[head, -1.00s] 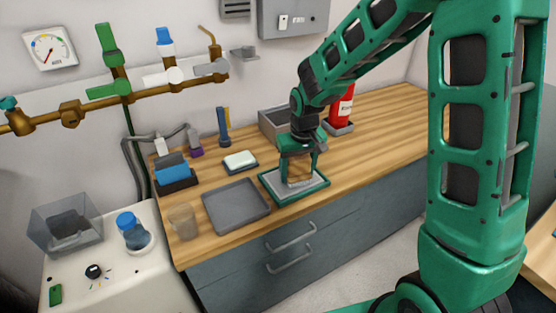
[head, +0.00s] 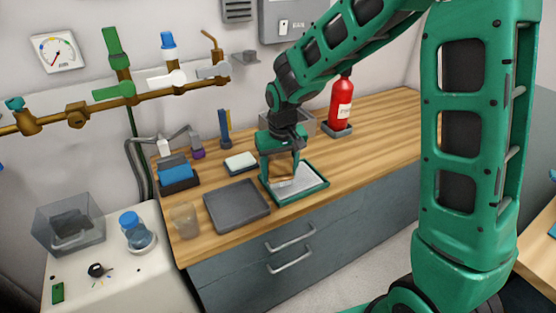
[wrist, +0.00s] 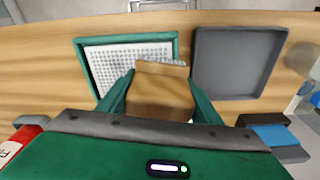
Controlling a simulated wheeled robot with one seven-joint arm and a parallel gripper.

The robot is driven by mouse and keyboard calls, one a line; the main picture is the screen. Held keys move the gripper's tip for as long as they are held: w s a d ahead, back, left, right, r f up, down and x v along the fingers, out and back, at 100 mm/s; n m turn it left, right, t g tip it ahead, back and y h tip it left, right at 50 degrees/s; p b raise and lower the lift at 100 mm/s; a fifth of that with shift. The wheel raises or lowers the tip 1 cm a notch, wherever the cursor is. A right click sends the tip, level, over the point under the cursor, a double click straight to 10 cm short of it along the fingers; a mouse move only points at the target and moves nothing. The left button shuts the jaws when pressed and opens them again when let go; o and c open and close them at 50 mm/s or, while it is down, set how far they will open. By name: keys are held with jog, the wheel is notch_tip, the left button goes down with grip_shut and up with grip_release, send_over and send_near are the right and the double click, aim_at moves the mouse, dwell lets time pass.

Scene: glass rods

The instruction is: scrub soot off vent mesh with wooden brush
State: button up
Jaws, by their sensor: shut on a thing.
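The vent mesh (head: 305,181) is a pale perforated panel in a green frame on the wooden counter; it also shows in the wrist view (wrist: 101,62), with grey smudges on part of it. My gripper (head: 281,180) is shut on the wooden brush (wrist: 162,90), a brown block with a grey bristle edge at its far side. The brush is over the mesh's left part in the head view, at the side nearest the grey tray. The bristles appear at or just above the mesh; contact cannot be told. The brush hides part of the mesh.
An empty grey tray (head: 237,206) lies just left of the mesh. A white block on a dark dish (head: 241,162), a blue item in a holder (head: 177,177) and a beaker (head: 184,220) stand further left. A red extinguisher (head: 341,103) stands behind right.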

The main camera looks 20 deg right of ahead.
aim_at(281, 156)
jog(key=shift+d+r, duration=0.15)
jog(key=shift+r, duration=0.95)
jog(key=shift+d+r, duration=0.15)
jog(key=shift+r, duration=0.95)
